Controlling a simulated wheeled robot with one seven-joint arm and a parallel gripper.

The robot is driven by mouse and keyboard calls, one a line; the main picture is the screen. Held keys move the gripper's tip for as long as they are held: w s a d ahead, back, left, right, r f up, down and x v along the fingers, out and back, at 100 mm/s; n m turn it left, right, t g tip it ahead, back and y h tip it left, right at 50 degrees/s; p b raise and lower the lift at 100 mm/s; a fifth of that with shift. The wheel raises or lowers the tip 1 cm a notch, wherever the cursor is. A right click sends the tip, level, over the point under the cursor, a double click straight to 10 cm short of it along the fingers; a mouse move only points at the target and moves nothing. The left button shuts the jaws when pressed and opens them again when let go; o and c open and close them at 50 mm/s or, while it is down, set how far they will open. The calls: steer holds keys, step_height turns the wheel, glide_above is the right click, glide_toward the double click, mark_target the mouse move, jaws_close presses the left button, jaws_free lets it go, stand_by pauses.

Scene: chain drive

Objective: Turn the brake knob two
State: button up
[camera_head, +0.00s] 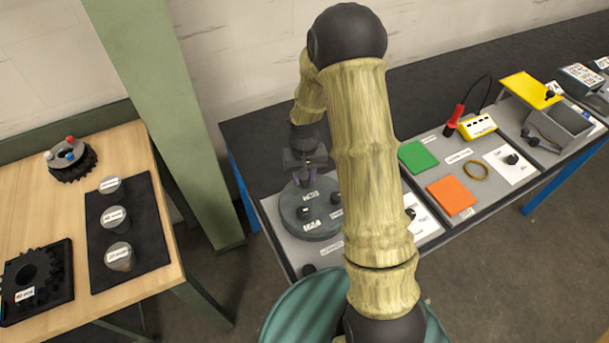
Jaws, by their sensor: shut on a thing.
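A round grey disc (322,222) stands on a light grey panel in the middle of the view. It carries small dark knobs and white labels too small to read surely. One dark knob (302,213) shows at its left front and another (335,197) at its right. My gripper (303,180) points down at the far side of the disc, shut on what looks like a further knob there. The fingers hide most of that knob, and I cannot tell its number or its turn. My arm covers part of the panel to the right.
An orange pad (451,196), a green pad (418,157) and a yellow meter (477,126) with a red probe (455,117) lie right of my arm. A wooden table (130,295) with gears and labelled cylinders stands left. A green post (165,110) rises between.

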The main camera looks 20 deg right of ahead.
steer(key=o, duration=1)
step_height(320, 180, up, 18)
steer(key=shift+f+b, duration=0.25)
steer(key=shift+b, duration=0.9)
steer(key=s+f+t, duration=0.1)
steer(key=s, duration=0.4)
steer(key=s+f, duration=0.1)
steer(key=s, duration=0.4)
steer(key=s+f+t, duration=0.1)
steer(key=s+f, duration=0.1)
steer(key=s, duration=0.3)
steer(key=shift+s+a+n+t, duration=0.2)
steer(key=shift+n+t, duration=0.1)
steer(key=shift+n, duration=0.1)
